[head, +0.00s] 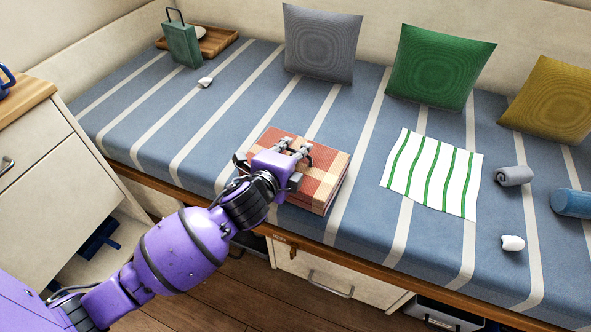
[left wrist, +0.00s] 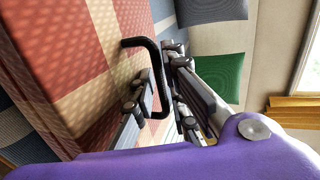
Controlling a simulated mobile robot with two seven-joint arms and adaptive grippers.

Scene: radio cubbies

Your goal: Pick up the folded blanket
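The folded blanket (head: 325,182) is a thick block in a red and cream check. It lies flat on the striped bunk near its front edge. A black handle (left wrist: 157,75) stands up from it in the left wrist view. My left gripper (head: 294,148) is over the blanket, its two fingers spread apart. In the left wrist view the gripper (left wrist: 160,88) has the handle between its fingers; I cannot tell whether either finger touches it. The arm hides part of the blanket. My right gripper is in neither view.
A green-striped cloth (head: 434,174) lies flat to the right, with a grey roll (head: 514,176), a blue roll (head: 573,203) and a white lump (head: 513,243) beyond. Cushions line the back. A green case (head: 184,45) and wooden tray (head: 217,40) are back left. A cabinet (head: 35,150) stands left.

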